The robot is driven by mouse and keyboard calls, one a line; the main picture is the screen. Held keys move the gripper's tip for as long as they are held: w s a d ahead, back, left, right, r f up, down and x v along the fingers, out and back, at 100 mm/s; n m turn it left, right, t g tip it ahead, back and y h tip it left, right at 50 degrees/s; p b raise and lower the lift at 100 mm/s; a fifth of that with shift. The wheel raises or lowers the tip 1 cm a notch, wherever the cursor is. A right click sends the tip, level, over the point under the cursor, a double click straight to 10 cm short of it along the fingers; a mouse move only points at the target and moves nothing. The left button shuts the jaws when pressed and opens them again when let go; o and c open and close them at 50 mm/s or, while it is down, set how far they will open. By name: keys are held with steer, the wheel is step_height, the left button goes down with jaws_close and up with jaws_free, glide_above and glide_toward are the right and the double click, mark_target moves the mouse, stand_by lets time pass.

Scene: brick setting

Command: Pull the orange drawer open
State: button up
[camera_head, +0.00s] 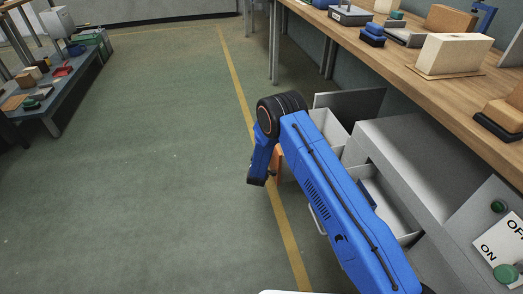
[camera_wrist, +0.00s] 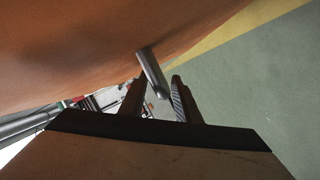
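The orange drawer's front (camera_wrist: 80,50) fills the upper left of the wrist view, very close. Its grey bar handle (camera_wrist: 150,70) reaches down between the two fingers of my gripper (camera_wrist: 160,88). The fingers stand apart, with a gap showing beside the handle on the right; contact on the left is unclear. In the head view a small piece of the orange front (camera_head: 278,165) shows beside my blue arm, which hides most of it. A pale open drawer box (camera_head: 329,128) shows behind the arm; the orange front seems to belong to it.
Another open pale drawer (camera_head: 390,207) sits in the grey cabinet (camera_head: 425,150), right of my arm. A wooden workbench (camera_head: 440,85) with blocks runs along the right. A low shelf (camera_head: 62,90) with small items stands far left. The green floor (camera_head: 130,190) between is clear.

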steer(key=shift+s, duration=0.1)
steer(key=v, duration=1.7)
steer(key=shift+s+a, duration=0.1)
steer(key=shift+r, duration=0.1)
